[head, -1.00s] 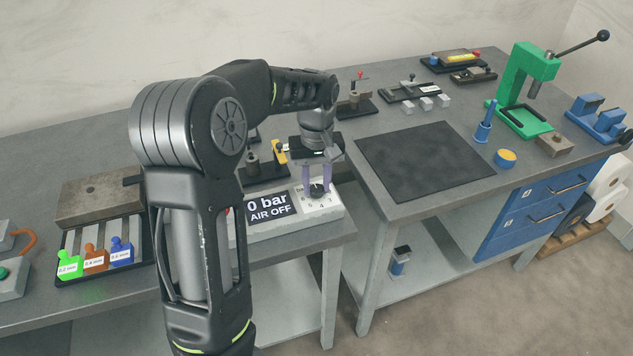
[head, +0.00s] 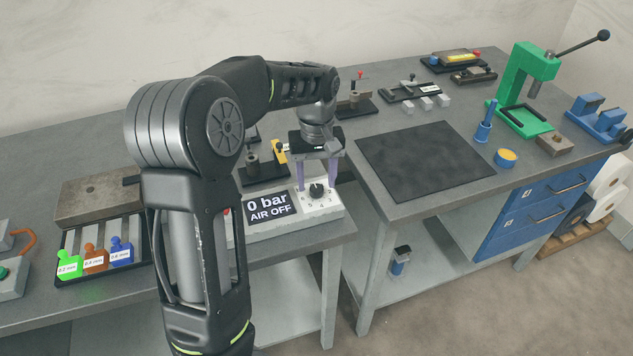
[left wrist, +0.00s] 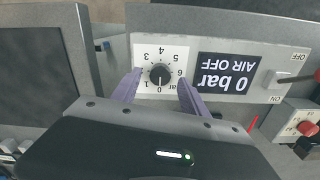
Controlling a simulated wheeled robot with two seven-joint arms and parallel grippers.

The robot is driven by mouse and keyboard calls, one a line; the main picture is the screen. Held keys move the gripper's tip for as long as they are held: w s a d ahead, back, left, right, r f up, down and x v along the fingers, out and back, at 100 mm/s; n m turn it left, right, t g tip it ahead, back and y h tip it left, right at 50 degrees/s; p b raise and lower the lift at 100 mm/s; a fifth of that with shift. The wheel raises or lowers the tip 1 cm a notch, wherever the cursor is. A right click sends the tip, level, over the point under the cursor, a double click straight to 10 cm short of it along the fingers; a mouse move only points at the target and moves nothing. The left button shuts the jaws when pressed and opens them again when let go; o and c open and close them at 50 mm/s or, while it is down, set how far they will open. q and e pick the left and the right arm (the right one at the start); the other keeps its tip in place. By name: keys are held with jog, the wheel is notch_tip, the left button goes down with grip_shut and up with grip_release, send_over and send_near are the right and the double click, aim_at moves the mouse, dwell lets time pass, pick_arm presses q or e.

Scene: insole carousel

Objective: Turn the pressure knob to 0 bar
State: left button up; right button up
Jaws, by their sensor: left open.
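The black pressure knob (head: 317,190) sits on the white dial at the right of the grey air unit (head: 290,222). It also shows in the left wrist view (left wrist: 160,74), upside down, with its pale mark toward the 0. The display (head: 268,206) reads "0 bar" and "AIR OFF"; it shows inverted in the left wrist view (left wrist: 228,73). My left gripper (head: 318,182) is open above the knob. In the left wrist view its purple fingers (left wrist: 160,80) stand on either side of the knob, with gaps between.
An on/off switch (left wrist: 290,78) is beside the display in the left wrist view. Yellow-handled tooling (head: 279,152) stands behind the unit. Green, orange and blue gauges (head: 95,260) lie to the left. A black mat (head: 425,160) on the right bench is clear.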

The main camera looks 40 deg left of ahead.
aim_at(317, 188)
pick_arm(q)
notch_tip(317, 188, up, 7)
jog(key=shift+f, duration=0.2)
jog(key=shift+f, duration=0.1)
dwell(0.5)
